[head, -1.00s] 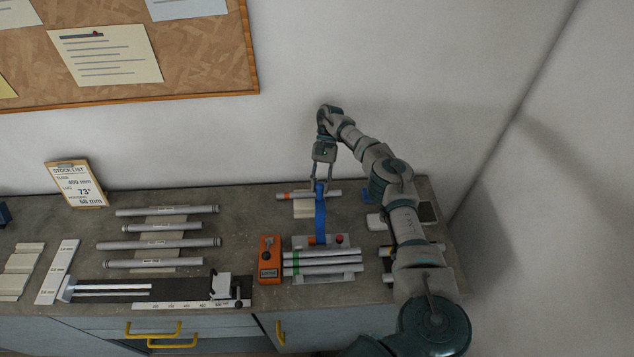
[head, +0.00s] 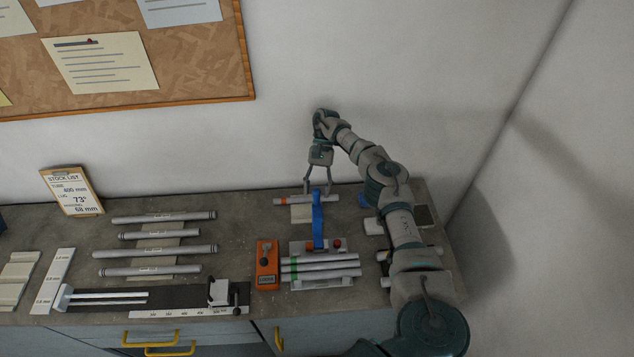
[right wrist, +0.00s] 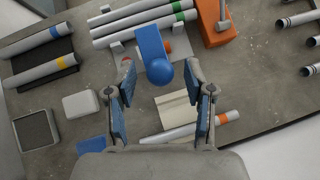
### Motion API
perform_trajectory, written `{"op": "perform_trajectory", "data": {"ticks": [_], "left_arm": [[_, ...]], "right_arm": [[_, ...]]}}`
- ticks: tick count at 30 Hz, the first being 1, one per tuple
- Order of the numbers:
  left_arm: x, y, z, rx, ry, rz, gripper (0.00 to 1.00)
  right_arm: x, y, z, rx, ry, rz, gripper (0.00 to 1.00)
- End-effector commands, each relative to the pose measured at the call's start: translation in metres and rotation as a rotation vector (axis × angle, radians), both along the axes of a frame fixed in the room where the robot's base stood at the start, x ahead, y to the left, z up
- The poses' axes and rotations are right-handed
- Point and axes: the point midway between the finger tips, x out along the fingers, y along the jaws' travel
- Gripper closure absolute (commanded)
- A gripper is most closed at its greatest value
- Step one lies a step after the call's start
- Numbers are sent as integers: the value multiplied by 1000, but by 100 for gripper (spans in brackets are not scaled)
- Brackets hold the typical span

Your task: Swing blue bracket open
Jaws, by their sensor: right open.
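The blue bracket (head: 318,222) stands over the grey jig behind the tubes in the head view. In the right wrist view the blue bracket (right wrist: 153,56) ends in a round blue knob (right wrist: 159,72). My right gripper (head: 317,192) is open above the bracket's far end. In the right wrist view my right gripper (right wrist: 163,112) has its fingers spread, with the knob lying between and a little beyond the fingertips. I cannot tell whether a finger touches it. My left gripper is not in view.
Tubes (head: 330,265) lie in the jig beside an orange device (head: 267,265). A tube with an orange band (right wrist: 190,128) lies by a pale block under the gripper. More tubes (head: 160,250) lie on the left. A wall stands behind the bench.

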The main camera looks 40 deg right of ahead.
Motion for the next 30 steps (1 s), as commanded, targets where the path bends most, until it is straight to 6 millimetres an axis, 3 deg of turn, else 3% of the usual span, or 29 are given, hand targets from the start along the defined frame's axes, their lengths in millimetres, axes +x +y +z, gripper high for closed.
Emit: {"op": "perform_trajectory", "data": {"ticks": [9, 15, 22, 30], "left_arm": [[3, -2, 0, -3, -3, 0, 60], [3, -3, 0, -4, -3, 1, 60], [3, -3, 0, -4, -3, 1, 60], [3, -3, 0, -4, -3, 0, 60]], "right_arm": [[2, -1, 54, -2, -2, 1, 47], [2, -1, 80, -1, 0, 2, 47], [2, -1, 92, 0, 1, 1, 47], [2, -2, 93, 1, 1, 0, 47]]}}
